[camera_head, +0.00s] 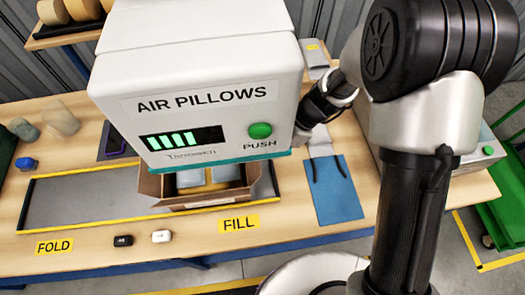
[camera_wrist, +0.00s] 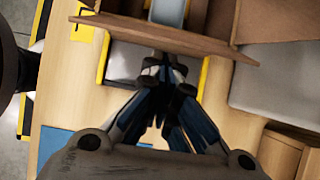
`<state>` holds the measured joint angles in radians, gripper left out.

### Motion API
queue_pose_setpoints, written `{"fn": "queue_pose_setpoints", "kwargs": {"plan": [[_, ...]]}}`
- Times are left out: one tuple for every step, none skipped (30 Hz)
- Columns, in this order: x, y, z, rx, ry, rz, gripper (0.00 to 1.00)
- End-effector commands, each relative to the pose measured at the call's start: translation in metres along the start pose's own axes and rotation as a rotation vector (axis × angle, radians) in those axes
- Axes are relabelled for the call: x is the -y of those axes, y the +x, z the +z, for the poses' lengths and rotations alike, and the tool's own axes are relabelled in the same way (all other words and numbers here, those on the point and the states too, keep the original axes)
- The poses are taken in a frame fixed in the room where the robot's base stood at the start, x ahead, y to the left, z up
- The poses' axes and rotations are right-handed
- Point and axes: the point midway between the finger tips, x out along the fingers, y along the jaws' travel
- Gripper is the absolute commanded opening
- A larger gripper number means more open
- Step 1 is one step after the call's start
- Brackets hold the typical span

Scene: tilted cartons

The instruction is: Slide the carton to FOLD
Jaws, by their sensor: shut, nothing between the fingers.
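The open brown carton (camera_head: 180,203) stands on the grey track (camera_head: 85,200) at the FILL label (camera_head: 239,224), partly under the white AIR PILLOWS machine (camera_head: 200,70). Pale items and brown ones show inside it. The FOLD label (camera_head: 54,247) is at the left end of the track. In the head view my arm reaches behind the machine's right side, and my fingertips are hidden there. In the wrist view my gripper (camera_wrist: 164,70) is shut and empty, close to a brown wall or flap of the carton (camera_wrist: 175,37). I cannot tell whether they touch.
A blue folder-like sheet (camera_head: 338,190) lies right of the carton. A black piece (camera_head: 123,241) and a white piece (camera_head: 161,236) sit at the front edge. A blue item (camera_head: 26,163) and cylinders (camera_head: 61,118) are at left. The track's left half is clear.

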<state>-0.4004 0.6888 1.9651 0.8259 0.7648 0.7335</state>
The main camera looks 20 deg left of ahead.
Motion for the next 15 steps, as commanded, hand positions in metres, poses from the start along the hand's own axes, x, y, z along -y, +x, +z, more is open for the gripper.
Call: {"fn": "queue_pose_setpoints", "kwargs": {"plan": [[0.000,-0.006,-0.011,-0.001,0.005,-0.002,0.00],[0.001,-0.010,-0.018,-0.001,0.006,-0.004,0.00],[0.001,-0.015,-0.026,-0.001,0.005,-0.004,0.00],[0.000,-0.018,-0.032,0.000,0.005,-0.003,0.00],[0.001,-0.022,-0.038,0.000,0.005,-0.004,0.00],[0.001,-0.027,-0.045,-0.001,0.004,-0.003,0.00],[0.001,-0.030,-0.051,-0.001,0.004,-0.004,0.00],[0.001,-0.033,-0.056,0.000,0.005,-0.003,0.00],[0.000,-0.037,-0.063,-0.001,0.004,-0.002,0.00],[0.000,-0.039,-0.067,-0.001,0.004,-0.002,0.00],[0.000,-0.042,-0.071,0.000,0.003,-0.002,0.00],[0.000,-0.045,-0.076,0.000,0.002,-0.001,0.00],[0.000,-0.047,-0.079,0.000,0.002,-0.001,0.00],[0.000,-0.048,-0.082,0.000,0.001,-0.001,0.00],[0.000,-0.050,-0.084,0.000,0.001,-0.001,0.00]]}}
